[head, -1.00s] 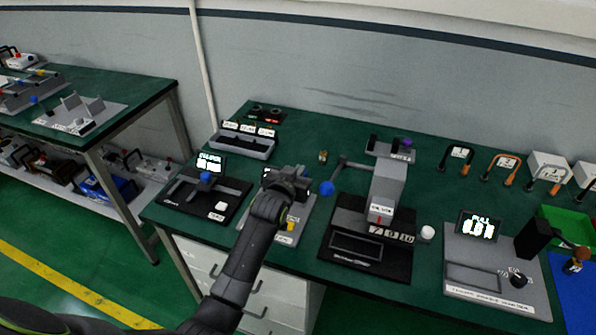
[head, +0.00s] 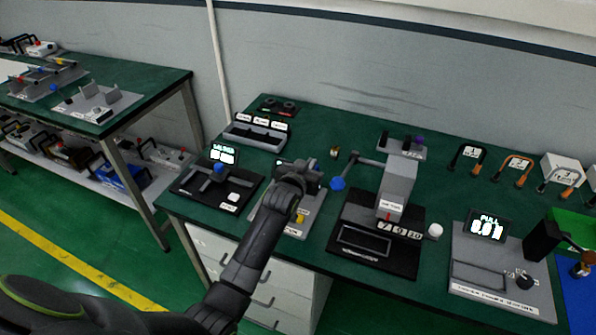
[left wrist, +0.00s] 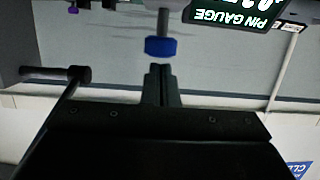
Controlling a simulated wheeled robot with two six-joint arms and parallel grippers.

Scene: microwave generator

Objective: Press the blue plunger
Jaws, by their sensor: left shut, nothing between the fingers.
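The blue plunger (left wrist: 161,47) is a blue cap on a grey rod in the left wrist view, beside a display reading PIN GAUGE (left wrist: 232,10) upside down. My left gripper (left wrist: 161,72) is shut and empty, its fingertips lined up with the cap and very close to it. I cannot tell whether they touch. In the head view my left gripper (head: 303,172) is over the back of a grey device (head: 302,222) with a yellow part, and it hides the plunger there. My right gripper is not in view.
A black device with a blue knob (head: 219,168) stands to the left. A press with a blue-ended lever (head: 338,183) stands close on the right. Farther right is a grey PULL gauge (head: 487,226).

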